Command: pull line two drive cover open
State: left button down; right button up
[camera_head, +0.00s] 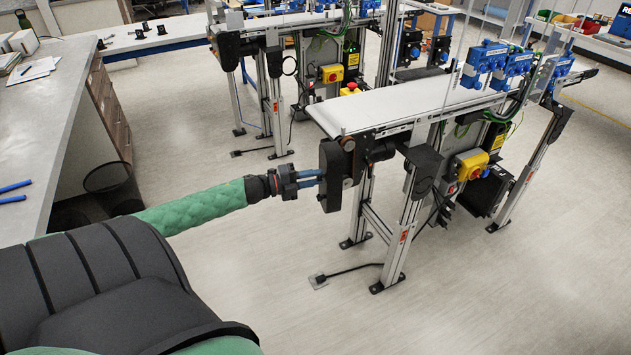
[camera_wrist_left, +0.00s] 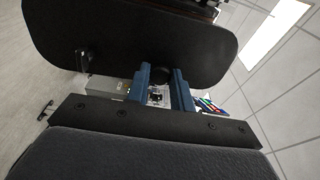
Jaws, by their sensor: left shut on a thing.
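The drive cover (camera_head: 331,176) is a dark, rounded plate on the near end of the closer belt conveyor (camera_head: 410,102). In the left wrist view the cover (camera_wrist_left: 120,38) fills the upper part of the picture. My left gripper (camera_head: 322,179) reaches it from the left. Its two blue fingers (camera_wrist_left: 166,88) are shut on a small dark round knob (camera_wrist_left: 162,74) at the cover's edge. The fingers partly hide the knob. I cannot tell how far the cover stands from its housing. My right gripper is not in view.
A grey counter (camera_head: 72,95) with papers and blue pens runs along the left, with a dark bin (camera_head: 110,186) below it. A second conveyor (camera_head: 290,22) stands behind. A cable with a small floor plate (camera_head: 318,281) lies near the conveyor legs.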

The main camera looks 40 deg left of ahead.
pick_arm(q)
jog(key=shift+a, duration=0.1)
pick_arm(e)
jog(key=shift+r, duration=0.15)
pick_arm(q)
jog(key=c, duration=1.2)
grip_release()
jog(key=p+v, duration=0.3)
jog(key=v, duration=0.4)
jog(key=shift+s+a, duration=0.25)
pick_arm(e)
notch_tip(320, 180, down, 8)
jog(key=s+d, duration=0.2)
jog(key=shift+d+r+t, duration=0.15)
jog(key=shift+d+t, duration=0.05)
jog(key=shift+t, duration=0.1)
pick_arm(q)
jog(key=shift+f, duration=0.1)
jog(key=shift+p, duration=0.3)
